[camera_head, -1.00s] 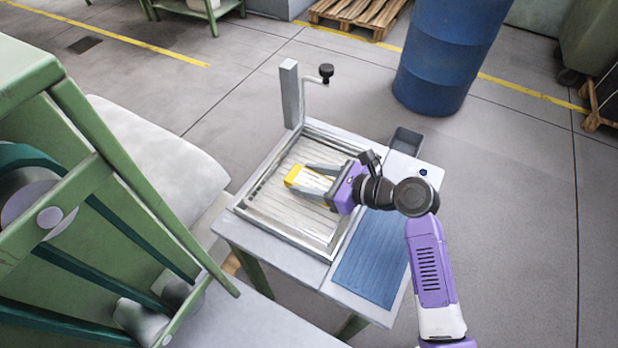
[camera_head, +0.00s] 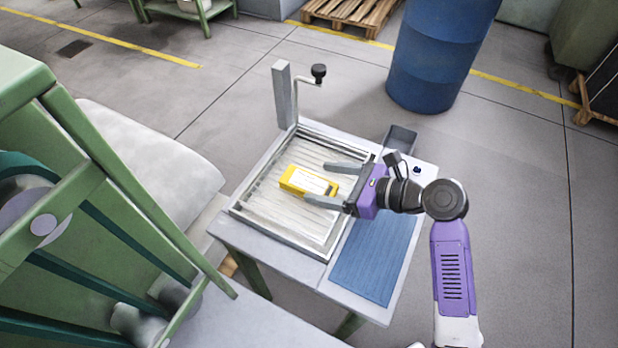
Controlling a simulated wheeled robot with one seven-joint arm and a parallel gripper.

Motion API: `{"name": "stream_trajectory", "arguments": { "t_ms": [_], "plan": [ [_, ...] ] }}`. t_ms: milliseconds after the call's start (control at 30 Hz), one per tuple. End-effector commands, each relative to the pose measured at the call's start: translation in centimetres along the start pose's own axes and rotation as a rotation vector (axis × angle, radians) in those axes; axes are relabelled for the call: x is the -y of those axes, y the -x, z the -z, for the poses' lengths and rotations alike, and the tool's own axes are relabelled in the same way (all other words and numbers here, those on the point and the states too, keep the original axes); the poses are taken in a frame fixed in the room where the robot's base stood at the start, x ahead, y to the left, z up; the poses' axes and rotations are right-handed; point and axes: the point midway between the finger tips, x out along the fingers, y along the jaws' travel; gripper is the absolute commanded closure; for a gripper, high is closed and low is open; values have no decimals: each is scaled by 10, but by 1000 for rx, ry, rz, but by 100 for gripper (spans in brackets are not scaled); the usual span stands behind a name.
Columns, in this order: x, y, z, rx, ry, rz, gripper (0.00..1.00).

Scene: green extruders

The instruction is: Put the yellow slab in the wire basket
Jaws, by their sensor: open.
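The yellow slab (camera_head: 305,182) has a pale top face and lies inside the shallow metal-rimmed wire basket (camera_head: 250,222) on the small table. My gripper (camera_head: 325,184) is open, its two grey fingers pointing left on either side of the slab's right end. The fingers look apart from the slab, though how high they are above the basket is hard to tell.
A blue ribbed mat (camera_head: 375,258) and a small dark grey bin (camera_head: 402,138) share the tabletop. A grey post with a crank (camera_head: 284,95) rises at the basket's back corner. A green machine (camera_head: 75,200) stands close on the left, a blue barrel (camera_head: 438,55) behind.

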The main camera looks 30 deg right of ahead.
Motion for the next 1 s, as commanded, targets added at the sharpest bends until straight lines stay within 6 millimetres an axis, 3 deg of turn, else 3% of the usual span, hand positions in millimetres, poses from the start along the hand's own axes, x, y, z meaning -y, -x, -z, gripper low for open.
{"name": "stream_trajectory", "arguments": {
  "t_ms": [100, 333, 1000],
  "plan": [
    [1, 25, 0, 0, -1, 3, 26],
    [0, 54, 0, 0, -1, 2, 26],
    [0, 60, 0, 0, 1, 0, 26]
  ]
}}
